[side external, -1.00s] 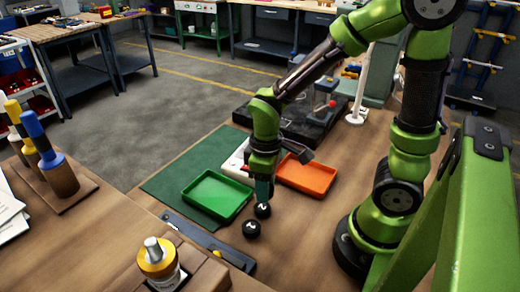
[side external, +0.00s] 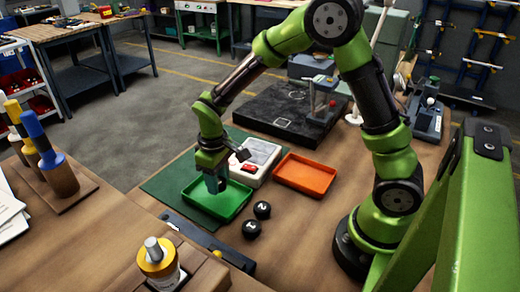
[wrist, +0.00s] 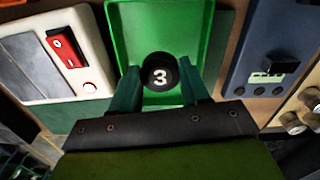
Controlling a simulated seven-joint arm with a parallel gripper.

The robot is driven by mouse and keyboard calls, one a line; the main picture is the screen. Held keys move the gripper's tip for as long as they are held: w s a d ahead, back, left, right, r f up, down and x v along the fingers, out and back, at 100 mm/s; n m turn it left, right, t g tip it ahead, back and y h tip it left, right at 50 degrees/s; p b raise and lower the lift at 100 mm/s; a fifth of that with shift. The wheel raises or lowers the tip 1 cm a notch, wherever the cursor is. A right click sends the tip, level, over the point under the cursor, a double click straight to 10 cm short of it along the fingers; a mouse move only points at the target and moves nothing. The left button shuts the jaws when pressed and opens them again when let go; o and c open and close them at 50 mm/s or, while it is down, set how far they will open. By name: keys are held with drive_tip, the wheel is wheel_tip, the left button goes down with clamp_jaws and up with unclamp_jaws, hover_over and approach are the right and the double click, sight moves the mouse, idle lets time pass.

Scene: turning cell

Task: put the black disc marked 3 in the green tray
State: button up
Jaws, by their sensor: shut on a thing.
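My gripper (side external: 215,185) is over the green tray (side external: 230,211), with its fingers pointing down into it. In the wrist view the gripper (wrist: 160,80) is shut on the black disc marked 3 (wrist: 160,72), whose white number faces the camera. The green tray (wrist: 117,25) lies beneath the disc there. Whether the disc touches the tray floor I cannot tell. In the side view the held disc is hidden by the gripper.
Two other black marked balls or discs (side external: 251,229) lie on the wooden table right of the green tray. An orange tray (side external: 305,174) and a white box with a red switch (side external: 262,155) stand behind. A dark flat bar (side external: 205,240) lies in front.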

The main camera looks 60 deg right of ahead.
drive_tip(key=shift+w+f, duration=0.2)
drive_tip(key=shift+f, duration=0.7)
drive_tip(key=shift+w+f, duration=0.2)
drive_tip(key=shift+f, duration=0.65)
drive_tip(key=shift+f, duration=0.1)
drive_tip(key=o, duration=1.2)
drive_tip(key=shift+f, duration=0.1)
wheel_tip(320, 180, up, 12)
drive_tip(key=shift+f, duration=0.1)
drive_tip(key=s+d+r+m+t+y, duration=0.1)
drive_tip(key=s+r+m+t, duration=0.2)
drive_tip(key=s+r, duration=0.2)
drive_tip(key=s+d+r+m+t+y, duration=0.1)
drive_tip(key=s+r+t, duration=0.3)
drive_tip(key=s, duration=0.7)
wheel_tip(320, 180, up, 3)
drive_tip(key=shift+f+m, duration=0.2)
drive_tip(key=shift+m, duration=0.7)
